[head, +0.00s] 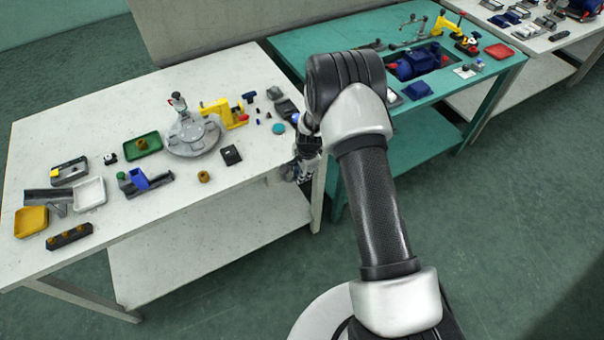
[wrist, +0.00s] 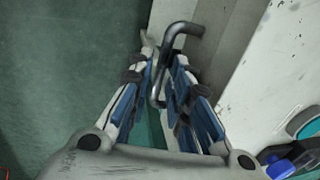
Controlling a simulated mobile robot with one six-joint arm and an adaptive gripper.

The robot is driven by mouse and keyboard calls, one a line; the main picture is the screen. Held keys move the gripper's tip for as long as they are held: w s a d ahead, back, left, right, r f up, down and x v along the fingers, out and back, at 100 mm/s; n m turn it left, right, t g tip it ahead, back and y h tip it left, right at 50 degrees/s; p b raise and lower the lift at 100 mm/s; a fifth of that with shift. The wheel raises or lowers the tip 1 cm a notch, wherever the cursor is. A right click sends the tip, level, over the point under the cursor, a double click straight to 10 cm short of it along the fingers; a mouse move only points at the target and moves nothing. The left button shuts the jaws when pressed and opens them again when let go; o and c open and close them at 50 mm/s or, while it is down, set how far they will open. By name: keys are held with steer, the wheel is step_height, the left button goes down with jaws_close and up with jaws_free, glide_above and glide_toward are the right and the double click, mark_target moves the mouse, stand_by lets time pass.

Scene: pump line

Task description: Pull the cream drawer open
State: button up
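The drawer's dark metal bar handle (wrist: 183,28) shows in the wrist view, standing out from a pale cream front (wrist: 220,38) below the white tabletop's edge. My gripper (wrist: 163,62) has its two blue-padded fingers drawn close together, one on each side of the bar, and looks shut on it. The fingers hide part of the bar. How far the drawer stands out cannot be told. In the head view my gripper (head: 306,165) is at the right end of the white table, and my arm hides much of it and the drawer front.
The white table (head: 240,180) carries a grey round fixture (head: 193,137), a yellow clamp (head: 226,113), a green tray (head: 143,145) and small parts. A teal bench (head: 330,45) stands to the right, beyond my arm. Green floor is open in front of the table.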

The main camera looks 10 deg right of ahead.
steer(key=shift+c, duration=0.3)
jaws_close()
stand_by(0.4)
